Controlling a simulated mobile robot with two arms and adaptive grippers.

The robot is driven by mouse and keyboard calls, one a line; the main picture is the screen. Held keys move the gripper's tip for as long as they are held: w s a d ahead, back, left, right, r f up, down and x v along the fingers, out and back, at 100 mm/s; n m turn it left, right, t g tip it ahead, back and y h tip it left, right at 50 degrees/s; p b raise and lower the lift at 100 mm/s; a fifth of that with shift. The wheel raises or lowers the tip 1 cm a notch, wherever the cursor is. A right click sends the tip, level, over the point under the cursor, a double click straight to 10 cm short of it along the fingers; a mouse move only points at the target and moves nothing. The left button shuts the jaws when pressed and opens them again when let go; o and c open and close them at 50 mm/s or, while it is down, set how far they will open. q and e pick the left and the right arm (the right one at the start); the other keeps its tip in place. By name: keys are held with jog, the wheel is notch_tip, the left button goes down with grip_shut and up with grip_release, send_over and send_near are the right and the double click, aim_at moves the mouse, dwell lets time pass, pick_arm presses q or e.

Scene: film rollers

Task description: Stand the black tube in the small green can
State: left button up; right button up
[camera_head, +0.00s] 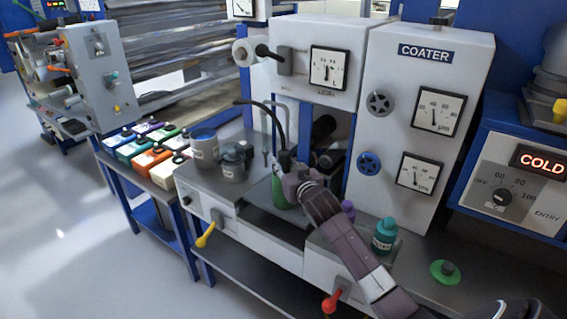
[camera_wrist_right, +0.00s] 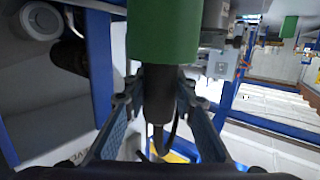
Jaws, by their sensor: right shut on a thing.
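The black tube (camera_head: 280,122) is a thin curved hose with a thicker dark lower part. My right gripper (camera_head: 288,176) is shut on that lower part, which also shows between the blue fingers in the right wrist view (camera_wrist_right: 158,95). The small green can (camera_head: 278,192) stands just below the gripper on the machine's bench, partly hidden by my right arm. In the right wrist view the can (camera_wrist_right: 165,32) fills the top middle. The tube's thick part meets the can's edge there; I cannot tell how far inside it is. My left gripper is not in view.
The coater cabinet (camera_head: 425,110) stands behind and right. A blue-grey can (camera_head: 205,152) and a grey jar (camera_head: 235,165) stand left. A teal bottle (camera_head: 384,236) and a purple bottle (camera_head: 348,208) stand right. A green disc with a knob (camera_head: 445,273) lies at far right.

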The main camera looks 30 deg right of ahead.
jog(key=shift+r, duration=0.1)
jog(key=o, duration=1.1)
jog(key=v, duration=1.2)
jog(key=shift+a, duration=0.15)
